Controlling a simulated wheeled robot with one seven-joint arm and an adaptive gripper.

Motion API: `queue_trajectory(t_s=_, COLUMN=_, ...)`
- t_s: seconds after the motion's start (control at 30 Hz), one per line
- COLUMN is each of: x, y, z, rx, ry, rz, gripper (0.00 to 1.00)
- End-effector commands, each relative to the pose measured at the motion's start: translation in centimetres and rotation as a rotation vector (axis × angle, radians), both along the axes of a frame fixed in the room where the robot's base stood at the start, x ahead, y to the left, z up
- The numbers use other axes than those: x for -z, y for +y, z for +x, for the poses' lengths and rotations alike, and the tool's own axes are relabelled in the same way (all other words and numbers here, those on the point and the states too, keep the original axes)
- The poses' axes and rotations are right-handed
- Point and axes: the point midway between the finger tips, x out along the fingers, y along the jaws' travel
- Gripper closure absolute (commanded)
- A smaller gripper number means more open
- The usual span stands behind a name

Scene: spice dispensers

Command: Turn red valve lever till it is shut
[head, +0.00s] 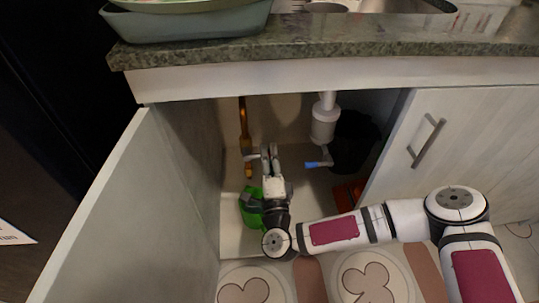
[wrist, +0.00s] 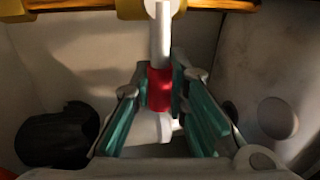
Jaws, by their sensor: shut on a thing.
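The red valve lever (wrist: 160,90) is a pale bar with a red grip, seen in the wrist view. It runs from a brass fitting at the top edge down between my fingers. My gripper (wrist: 160,84) is shut on the red grip, one teal-lined finger on each side. In the head view my gripper (head: 267,154) reaches into the open cabinet, just right of the copper pipe (head: 243,125). The red grip cannot be made out there, as the gripper covers it.
A blue-handled lever (head: 318,164) sits right of my gripper, below a white drain pipe (head: 323,122). A dark bin (head: 354,145) stands behind it. A green object (head: 250,208) is below left of my wrist. The open cabinet door (head: 105,215) bounds the left; the countertop (head: 320,48) is above.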

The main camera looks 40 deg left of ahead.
Motion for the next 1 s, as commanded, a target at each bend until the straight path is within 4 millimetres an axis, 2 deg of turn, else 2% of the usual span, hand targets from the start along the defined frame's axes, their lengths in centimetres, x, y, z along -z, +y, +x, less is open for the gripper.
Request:
queue_trajectory(t_s=0.7, x=0.88, y=-0.01, z=-0.05, rx=-0.001, ry=0.063, rz=0.041, gripper=1.0)
queue_trajectory(t_s=0.73, x=0.89, y=0.0, z=-0.06, rx=-0.001, ry=0.064, rz=0.04, gripper=0.78)
queue_trajectory(t_s=0.8, x=0.88, y=0.0, z=-0.06, rx=-0.001, ry=0.064, rz=0.04, gripper=0.64)
queue_trajectory(t_s=1.0, x=0.65, y=0.02, z=-0.01, rx=-0.001, ry=0.058, rz=0.043, gripper=0.64)
